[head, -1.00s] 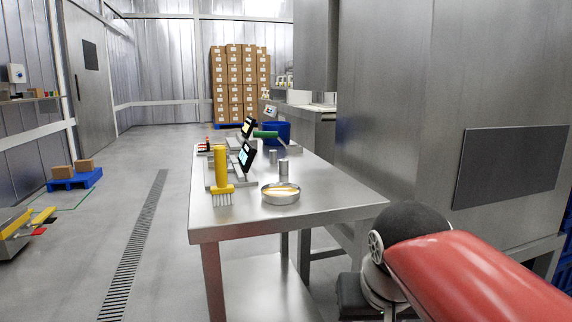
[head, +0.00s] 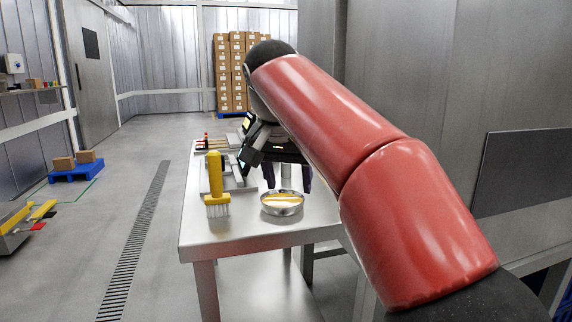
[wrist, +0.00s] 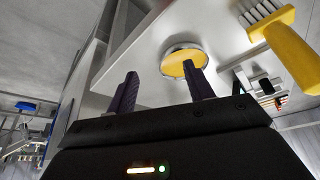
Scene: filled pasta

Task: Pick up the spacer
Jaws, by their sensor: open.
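I cannot clearly pick out the spacer now. A second ago two small grey metal cylinders stood on the steel table (head: 243,233) behind the round dish, and either could be it. That spot is now largely covered by my gripper (head: 287,181) in the head view. My gripper is open, its dark fingers pointing down over the table, just behind the dish. In the wrist view the fingers (wrist: 161,70) stand apart, with bare table and part of the dish seen beyond them and no cylinder clearly visible.
The shallow round metal dish (head: 282,209) with yellow inside is close in front of my gripper. A yellow-handled brush (head: 216,180) stands to its left. Scales with dark displays are behind, partly hidden by my arm. The table's front left corner is clear.

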